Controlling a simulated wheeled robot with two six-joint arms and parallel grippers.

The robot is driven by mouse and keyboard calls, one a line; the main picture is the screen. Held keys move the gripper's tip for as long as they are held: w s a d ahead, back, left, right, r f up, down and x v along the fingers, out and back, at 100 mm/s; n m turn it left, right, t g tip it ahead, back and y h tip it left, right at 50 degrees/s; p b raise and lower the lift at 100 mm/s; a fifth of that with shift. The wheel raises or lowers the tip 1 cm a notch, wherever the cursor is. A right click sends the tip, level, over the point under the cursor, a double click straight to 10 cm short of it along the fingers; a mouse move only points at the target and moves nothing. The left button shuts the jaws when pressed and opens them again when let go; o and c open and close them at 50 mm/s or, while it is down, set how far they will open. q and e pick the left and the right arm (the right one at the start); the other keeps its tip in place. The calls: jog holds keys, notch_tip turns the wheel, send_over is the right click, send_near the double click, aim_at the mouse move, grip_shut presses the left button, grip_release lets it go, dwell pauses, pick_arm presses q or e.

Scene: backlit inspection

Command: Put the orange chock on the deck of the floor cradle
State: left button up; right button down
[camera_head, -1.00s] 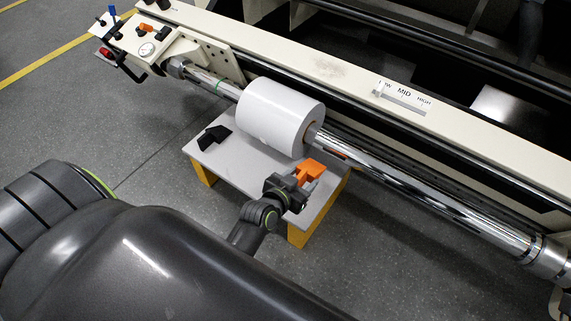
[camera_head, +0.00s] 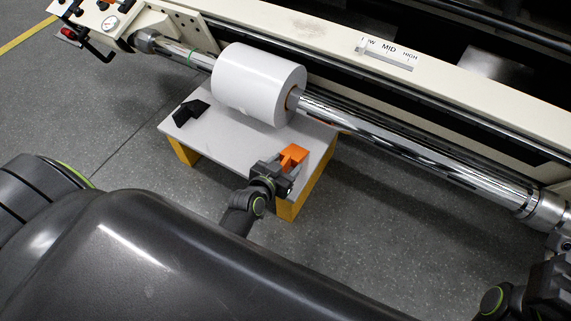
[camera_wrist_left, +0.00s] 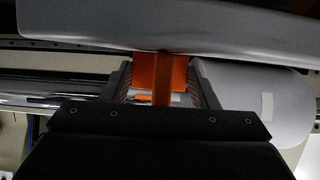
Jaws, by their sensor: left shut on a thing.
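The orange chock (camera_head: 293,155) is between the fingers of my left gripper (camera_head: 284,167). The gripper is shut on it, and the chock also shows between the fingers in the left wrist view (camera_wrist_left: 160,72). In the head view the chock is over the near right part of the pale grey deck of the floor cradle (camera_head: 225,138). I cannot tell whether the chock touches the deck. A dark arm part at the lower right of the head view may be my right gripper (camera_head: 550,288); its fingers cannot be made out.
A black chock (camera_head: 190,112) lies on the deck at the left. A white roll (camera_head: 258,85) on a shiny steel shaft (camera_head: 420,150) hangs over the deck's far side. The cream machine frame (camera_head: 310,33) runs behind. Grey floor is free on the near side.

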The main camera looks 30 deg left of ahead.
pick_arm(q)
jog(key=o, duration=1.1)
jog(key=shift+f, duration=0.15)
jog(key=shift+c, duration=0.2)
